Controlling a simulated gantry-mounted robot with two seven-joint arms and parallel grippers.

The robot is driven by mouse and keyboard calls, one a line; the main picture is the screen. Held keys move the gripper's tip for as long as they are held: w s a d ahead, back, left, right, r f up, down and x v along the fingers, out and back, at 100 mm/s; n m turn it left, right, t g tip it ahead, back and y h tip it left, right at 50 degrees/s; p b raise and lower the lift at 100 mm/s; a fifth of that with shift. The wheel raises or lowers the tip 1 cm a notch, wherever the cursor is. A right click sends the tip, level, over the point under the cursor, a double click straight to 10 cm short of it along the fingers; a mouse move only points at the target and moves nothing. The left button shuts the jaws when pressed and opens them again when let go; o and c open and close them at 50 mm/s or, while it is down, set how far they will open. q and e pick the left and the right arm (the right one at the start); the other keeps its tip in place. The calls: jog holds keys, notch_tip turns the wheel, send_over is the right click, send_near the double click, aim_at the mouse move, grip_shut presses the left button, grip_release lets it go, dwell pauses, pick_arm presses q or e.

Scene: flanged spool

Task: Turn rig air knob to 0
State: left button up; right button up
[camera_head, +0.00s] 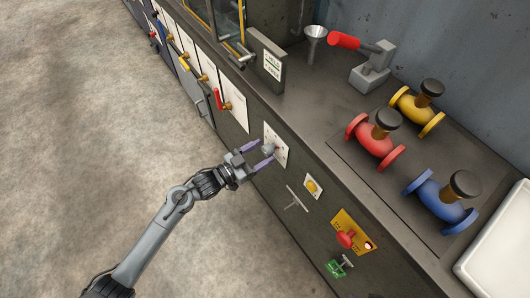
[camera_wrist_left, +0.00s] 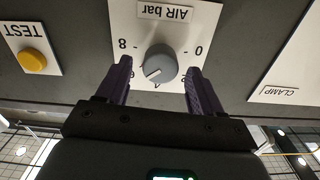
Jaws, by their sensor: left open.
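The rig air knob (camera_wrist_left: 160,64) is a round grey dial on a white plate (camera_wrist_left: 175,20) marked "AIR bar", seen upside down in the left wrist view. The 8 is at the picture's left and the 0 at the right. The knob's pale pointer line aims to the lower left, away from the 0. In the head view the knob (camera_head: 268,149) sits on the bench's front panel. My left gripper (camera_head: 263,155) is open, with one finger on each side of the knob; a gap shows between knob and fingers. Some scale marks are hidden behind the gripper.
A yellow TEST button (camera_wrist_left: 33,60) and a CLAMP plate (camera_wrist_left: 283,80) flank the dial. A T-handle (camera_head: 297,199), a red button (camera_head: 345,239) and a red lever (camera_head: 219,99) also stick out of the panel. Coloured spools stand on the bench top. The floor at left is clear.

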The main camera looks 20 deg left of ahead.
pick_arm(q)
jog(key=shift+x, duration=1)
jog(key=shift+s, duration=0.1)
jog(key=shift+c, duration=0.5)
